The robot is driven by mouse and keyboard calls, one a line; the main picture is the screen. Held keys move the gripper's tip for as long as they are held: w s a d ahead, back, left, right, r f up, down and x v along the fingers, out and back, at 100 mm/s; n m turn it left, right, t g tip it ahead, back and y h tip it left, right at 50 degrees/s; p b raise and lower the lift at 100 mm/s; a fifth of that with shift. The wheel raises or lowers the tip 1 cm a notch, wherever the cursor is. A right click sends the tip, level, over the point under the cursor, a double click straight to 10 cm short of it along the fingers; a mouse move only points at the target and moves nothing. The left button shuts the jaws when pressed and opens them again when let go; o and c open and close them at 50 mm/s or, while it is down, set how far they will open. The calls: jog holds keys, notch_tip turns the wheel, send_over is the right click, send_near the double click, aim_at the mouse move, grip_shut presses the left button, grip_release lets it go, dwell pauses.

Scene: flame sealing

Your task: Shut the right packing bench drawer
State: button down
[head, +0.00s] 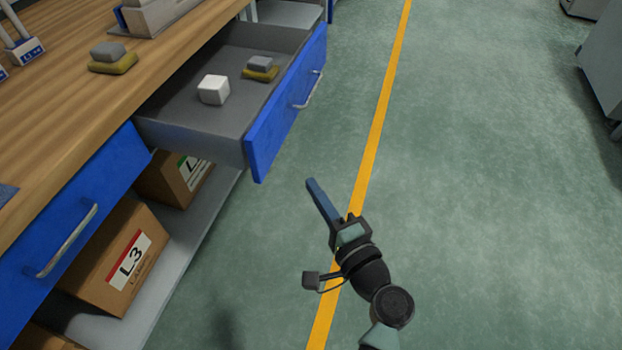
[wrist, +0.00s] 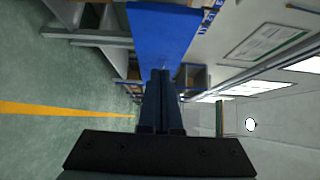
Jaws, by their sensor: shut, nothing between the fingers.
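The right packing bench drawer (head: 190,125) is pulled out from the bench in the head view. Its blue front (head: 283,110) has a metal bar handle (head: 307,91). A white block (head: 213,90) and a grey block on a yellow one (head: 261,68) lie inside it. My gripper (head: 312,183) is shut and empty. It is out over the floor, in front of the drawer's near end and apart from it in the head view. In the wrist view the shut fingers (wrist: 161,74) point at the blue drawer front (wrist: 163,34); the gap to it cannot be judged there.
The wooden bench top (head: 60,120) runs along the left. A nearer blue drawer (head: 55,250) is shut. Boxes (head: 118,255) stand on a shelf (head: 185,235) below.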

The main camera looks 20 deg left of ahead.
aim_at(269, 145)
jog(key=shift+w+a+b, duration=0.15)
jog(key=shift+w+a, duration=0.8)
jog(key=shift+a, duration=0.6)
jog(key=shift+w+a+b, duration=0.15)
jog(key=shift+w+a, duration=0.85)
jog(key=shift+a, duration=0.55)
jog(key=shift+w+a+b, duration=0.15)
jog(key=shift+w+a, duration=0.8)
jog(key=shift+a, duration=0.6)
jog(key=shift+a, duration=0.1)
